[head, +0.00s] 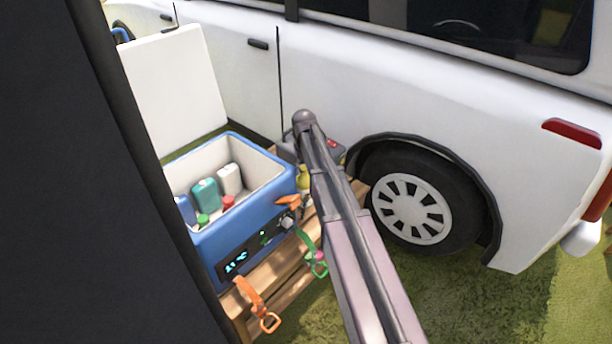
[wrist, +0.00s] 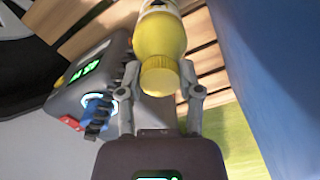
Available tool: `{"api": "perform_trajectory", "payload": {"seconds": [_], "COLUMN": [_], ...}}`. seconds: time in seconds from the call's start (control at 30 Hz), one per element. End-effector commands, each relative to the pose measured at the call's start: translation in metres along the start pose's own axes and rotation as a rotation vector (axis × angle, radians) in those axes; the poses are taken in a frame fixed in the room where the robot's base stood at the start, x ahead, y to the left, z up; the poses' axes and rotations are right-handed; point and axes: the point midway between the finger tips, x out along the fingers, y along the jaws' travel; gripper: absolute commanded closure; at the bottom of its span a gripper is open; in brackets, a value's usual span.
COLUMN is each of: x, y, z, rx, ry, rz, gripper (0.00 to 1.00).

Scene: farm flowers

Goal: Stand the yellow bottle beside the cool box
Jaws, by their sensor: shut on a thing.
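The yellow bottle (wrist: 161,35) is between the two fingers of my gripper (wrist: 160,80) in the wrist view, with its ribbed yellow cap toward the camera. My gripper is shut on it near the cap end. The bottle is over the wooden slats; whether its base touches them is hidden. In the head view only a sliver of the yellow bottle (head: 304,178) shows beside my arm. The blue cool box (head: 245,222) stands on the slatted stand with its white lid open. Its blue wall also fills the right of the wrist view (wrist: 275,60).
Several bottles stand inside the cool box. A grey unit (wrist: 75,85) with a green display and blue plug is left of the bottle. An orange strap (head: 252,292) and a green strap (head: 308,242) hang at the slatted stand (head: 275,285). A white vehicle (head: 340,75) is behind.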

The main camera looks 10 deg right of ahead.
Motion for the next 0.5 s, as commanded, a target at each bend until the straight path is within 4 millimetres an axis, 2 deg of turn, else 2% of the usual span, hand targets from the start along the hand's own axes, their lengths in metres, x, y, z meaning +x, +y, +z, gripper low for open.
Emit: {"api": "perform_trajectory", "payload": {"seconds": [0.03,0.13,0.5], "x": [0.0086,0.0144,0.0166], "y": [0.0001,0.0002,0.0003], "z": [0.0000,0.0000,0.0001], "rx": [0.000,0.000,0.000], "ry": [0.000,0.000,0.000], "rz": [0.000,0.000,0.000], "gripper": [1.00,1.00,1.00]}}
